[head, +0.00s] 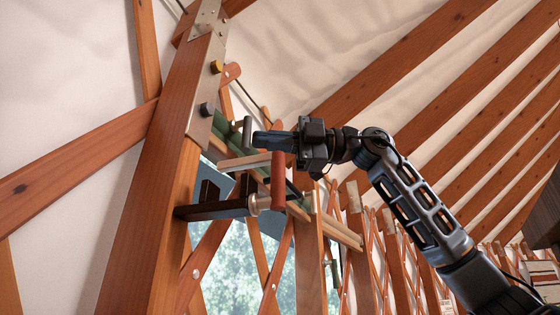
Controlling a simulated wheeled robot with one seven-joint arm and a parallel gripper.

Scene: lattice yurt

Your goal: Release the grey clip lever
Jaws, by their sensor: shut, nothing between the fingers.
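A grey upright cylinder (247,131), which looks like the grip of the grey clip lever, is beside the wooden post in the head view. My gripper (257,140) comes in from the right with its fingers shut and empty. The fingertips point left and end right beside the grey grip; I cannot tell whether they touch it. A red-brown upright handle (278,190) stands below and partly behind my fingers, on a pale metal pivot (258,205). The grey lever's base is not clearly visible.
A dark bracket (215,210) juts out below. Lattice slats (270,285) and a window lie behind. Room at upper right is open below the rafters.

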